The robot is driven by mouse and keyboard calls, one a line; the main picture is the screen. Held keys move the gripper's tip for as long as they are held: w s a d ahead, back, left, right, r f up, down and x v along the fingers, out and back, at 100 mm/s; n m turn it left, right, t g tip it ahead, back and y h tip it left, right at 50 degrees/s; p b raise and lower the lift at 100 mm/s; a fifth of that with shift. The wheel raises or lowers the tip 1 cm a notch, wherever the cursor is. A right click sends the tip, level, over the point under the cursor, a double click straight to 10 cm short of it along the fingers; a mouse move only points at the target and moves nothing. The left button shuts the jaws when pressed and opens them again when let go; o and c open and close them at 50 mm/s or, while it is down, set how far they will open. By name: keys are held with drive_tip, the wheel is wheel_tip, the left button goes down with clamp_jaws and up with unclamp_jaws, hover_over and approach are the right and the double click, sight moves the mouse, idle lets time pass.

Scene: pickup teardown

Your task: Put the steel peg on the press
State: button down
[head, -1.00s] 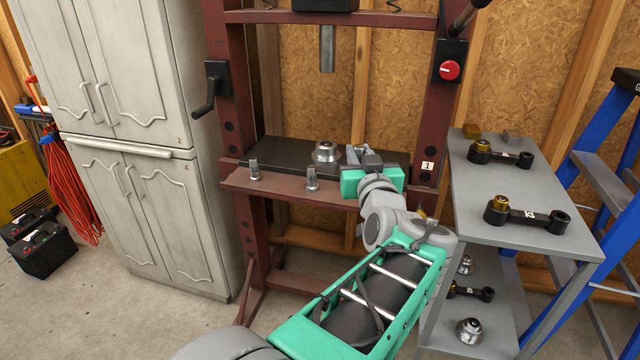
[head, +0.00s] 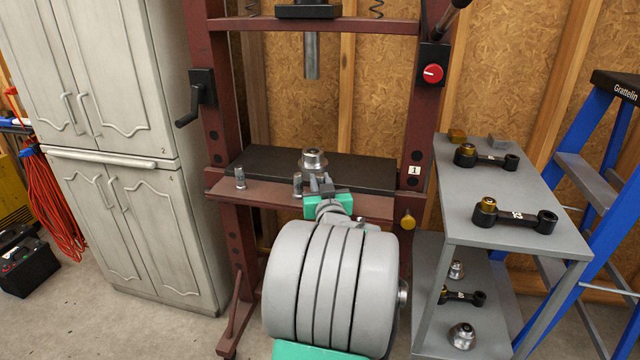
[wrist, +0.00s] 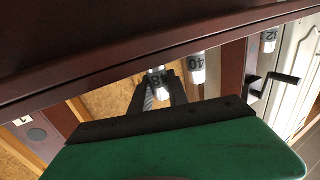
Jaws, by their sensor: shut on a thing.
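The steel peg (wrist: 157,80), marked 48, is between the two dark fingers of my gripper (wrist: 160,92) in the wrist view. My gripper is shut on it. In the head view my gripper (head: 320,184) is over the front ledge of the red press (head: 378,208), just in front of a silver flanged part (head: 313,160) on the black press plate (head: 265,158). A second peg (head: 298,184), marked 40 in the wrist view (wrist: 197,70), stands just left of my gripper. A third peg (head: 240,178), marked 32 in the wrist view (wrist: 268,42), stands further left. The held peg's lower end is hidden.
The press ram (head: 312,55) hangs above the flanged part with a gap between. A grey shelf cart (head: 470,215) with arms and bushings stands right, beside a blue ladder (head: 590,165). A pale cabinet (head: 130,215) stands left.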

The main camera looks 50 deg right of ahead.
drive_tip(key=shift+f, duration=0.1)
drive_tip(key=c, duration=1.3)
unclamp_jaws()
drive_tip(key=shift+o, duration=0.2)
